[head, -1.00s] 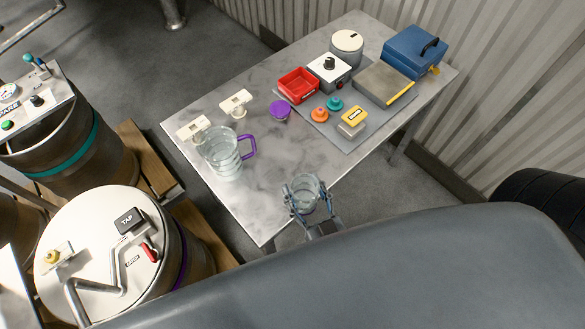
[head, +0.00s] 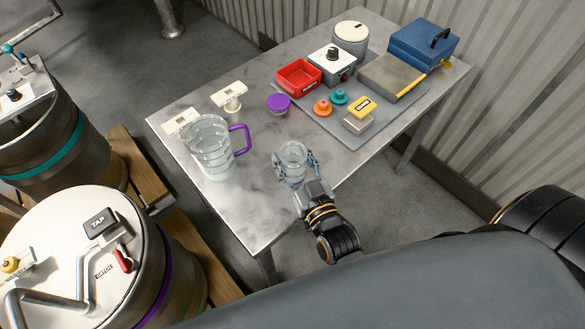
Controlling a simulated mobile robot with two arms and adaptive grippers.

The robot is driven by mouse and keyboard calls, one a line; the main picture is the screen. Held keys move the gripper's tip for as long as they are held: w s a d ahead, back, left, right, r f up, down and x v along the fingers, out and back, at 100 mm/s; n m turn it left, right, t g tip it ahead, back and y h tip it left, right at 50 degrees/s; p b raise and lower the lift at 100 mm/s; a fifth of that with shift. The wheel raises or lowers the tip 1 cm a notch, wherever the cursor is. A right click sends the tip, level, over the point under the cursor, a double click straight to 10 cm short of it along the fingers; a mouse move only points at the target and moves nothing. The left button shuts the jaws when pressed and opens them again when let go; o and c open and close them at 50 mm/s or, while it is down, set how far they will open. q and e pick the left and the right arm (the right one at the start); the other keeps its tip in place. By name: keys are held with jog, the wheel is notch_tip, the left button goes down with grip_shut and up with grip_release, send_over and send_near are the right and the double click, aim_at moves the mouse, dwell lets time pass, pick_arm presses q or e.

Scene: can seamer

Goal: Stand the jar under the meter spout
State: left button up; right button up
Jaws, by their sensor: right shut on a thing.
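A small clear glass jar (head: 292,157) is upright in my right gripper (head: 293,170), over the near side of the grey table (head: 235,215). The fingers are shut around its sides. I cannot tell whether its base touches the table. A larger clear jug (head: 207,150) with a purple handle stands left of it. A drum (head: 75,240) at lower left has a bent metal pipe (head: 80,285), a TAP block and a red lever on its lid. I cannot tell which part is the meter spout. My left gripper is not in view.
On the table are a purple lid (head: 278,103), a red tray (head: 298,75), a knobbed box (head: 332,66), a yellow-topped block (head: 360,115) and a blue case (head: 422,45). Another drum (head: 60,140) stands at left. The table's near left corner is clear.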

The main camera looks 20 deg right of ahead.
notch_tip(320, 180, down, 3)
jog(key=shift+r+b, duration=0.15)
jog(key=shift+b, duration=0.7)
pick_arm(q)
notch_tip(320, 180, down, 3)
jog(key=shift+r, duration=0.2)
pick_arm(e)
jog(key=shift+r, duration=0.15)
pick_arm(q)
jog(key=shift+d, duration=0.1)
pick_arm(e)
jog(key=o, duration=0.8)
jog(key=shift+f, duration=0.2)
jog(key=o, duration=0.5)
